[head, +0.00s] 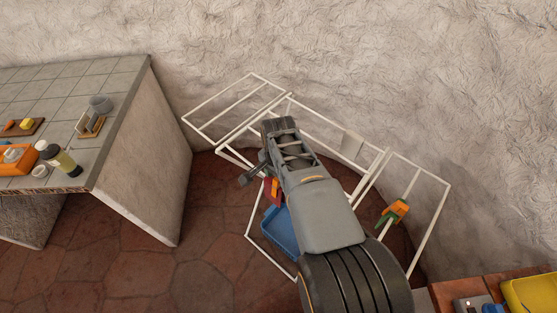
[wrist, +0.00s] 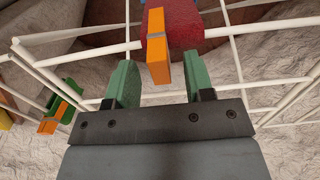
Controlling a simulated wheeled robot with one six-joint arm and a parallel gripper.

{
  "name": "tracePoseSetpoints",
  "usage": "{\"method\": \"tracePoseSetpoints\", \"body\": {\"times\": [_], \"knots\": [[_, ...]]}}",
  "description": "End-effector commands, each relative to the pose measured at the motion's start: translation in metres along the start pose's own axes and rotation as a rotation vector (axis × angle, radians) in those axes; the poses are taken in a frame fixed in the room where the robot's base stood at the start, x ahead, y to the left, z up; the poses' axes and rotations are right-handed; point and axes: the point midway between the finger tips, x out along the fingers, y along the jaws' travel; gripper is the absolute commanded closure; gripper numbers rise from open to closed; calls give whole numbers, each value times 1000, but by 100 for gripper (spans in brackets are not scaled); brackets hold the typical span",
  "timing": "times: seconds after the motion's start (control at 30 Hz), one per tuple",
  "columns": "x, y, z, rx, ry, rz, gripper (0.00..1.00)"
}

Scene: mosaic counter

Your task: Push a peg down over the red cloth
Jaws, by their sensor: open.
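My gripper (wrist: 161,66) is open in the wrist view, with a green-padded finger on each side. An orange peg (wrist: 160,66) with a grey spring band stands between the fingertips, with a gap on both sides. The peg sits at a white rack rod, in front of the red cloth (wrist: 188,25) that hangs over the rack. How far down the peg grips the cloth cannot be told. In the head view a small part of the red cloth (head: 276,198) shows beside my arm, which hides most of it.
The white drying rack (head: 249,125) has thin rods around my arm. Orange and green pegs (head: 394,212) are clipped on its right wing. A blue basket (head: 280,232) lies below. A tiled counter (head: 103,82) stands left, and a yellow bin (head: 530,291) is at lower right.

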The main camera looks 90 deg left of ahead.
Motion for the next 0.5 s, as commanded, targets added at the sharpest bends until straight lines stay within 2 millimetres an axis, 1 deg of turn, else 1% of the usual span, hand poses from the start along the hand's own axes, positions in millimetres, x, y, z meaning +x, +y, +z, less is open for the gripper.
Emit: {"method": "tracePoseSetpoints", "body": {"times": [0.3, 0.5], "knots": [[-66, 0, 0, 0, 3, -4, 52], [-98, 0, 0, 0, 2, -2, 52]]}}
